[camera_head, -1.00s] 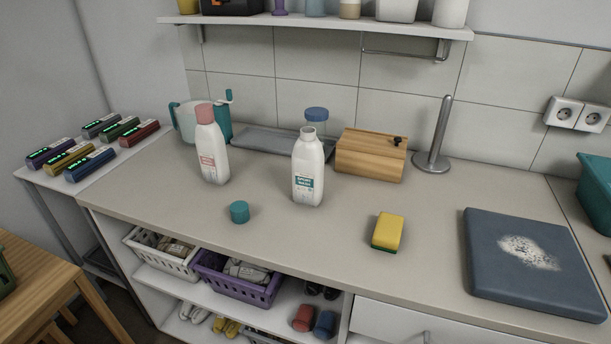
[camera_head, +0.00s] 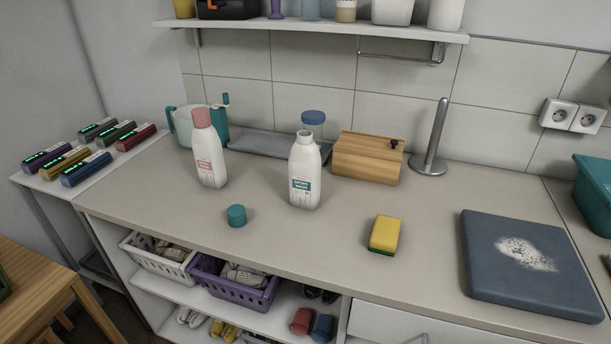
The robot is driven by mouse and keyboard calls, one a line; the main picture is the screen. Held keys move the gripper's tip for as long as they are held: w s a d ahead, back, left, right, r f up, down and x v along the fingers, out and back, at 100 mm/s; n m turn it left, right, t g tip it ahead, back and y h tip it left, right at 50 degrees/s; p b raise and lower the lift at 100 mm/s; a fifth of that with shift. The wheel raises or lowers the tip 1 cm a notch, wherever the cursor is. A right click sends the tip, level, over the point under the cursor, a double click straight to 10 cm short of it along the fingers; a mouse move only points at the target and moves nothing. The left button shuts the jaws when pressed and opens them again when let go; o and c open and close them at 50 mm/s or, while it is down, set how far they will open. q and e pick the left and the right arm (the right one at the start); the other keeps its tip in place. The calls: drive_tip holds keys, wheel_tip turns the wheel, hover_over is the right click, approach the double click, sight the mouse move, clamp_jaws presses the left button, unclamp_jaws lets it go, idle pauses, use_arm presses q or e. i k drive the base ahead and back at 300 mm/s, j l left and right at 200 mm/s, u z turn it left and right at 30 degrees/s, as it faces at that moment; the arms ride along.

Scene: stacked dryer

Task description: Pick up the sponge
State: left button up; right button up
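A yellow sponge (camera_head: 385,233) with a green underside lies on the beige countertop (camera_head: 330,235), near its front edge and right of the middle. Nothing touches it. Neither of my grippers shows in the head view, so I cannot see where they are or what they hold.
Left of the sponge stand an uncapped white bottle (camera_head: 305,172), a pink-capped bottle (camera_head: 210,150) and a teal cap (camera_head: 236,216). A blue pad with white powder (camera_head: 490,275) lies to the right. A wooden box (camera_head: 367,160) and metal holder (camera_head: 432,145) stand behind. Counter around the sponge is clear.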

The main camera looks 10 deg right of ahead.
sight(384, 238)
drive_tip(key=i+j+z, duration=0.1)
drive_tip(key=j+z, duration=0.95)
drive_tip(key=i+l, duration=0.05)
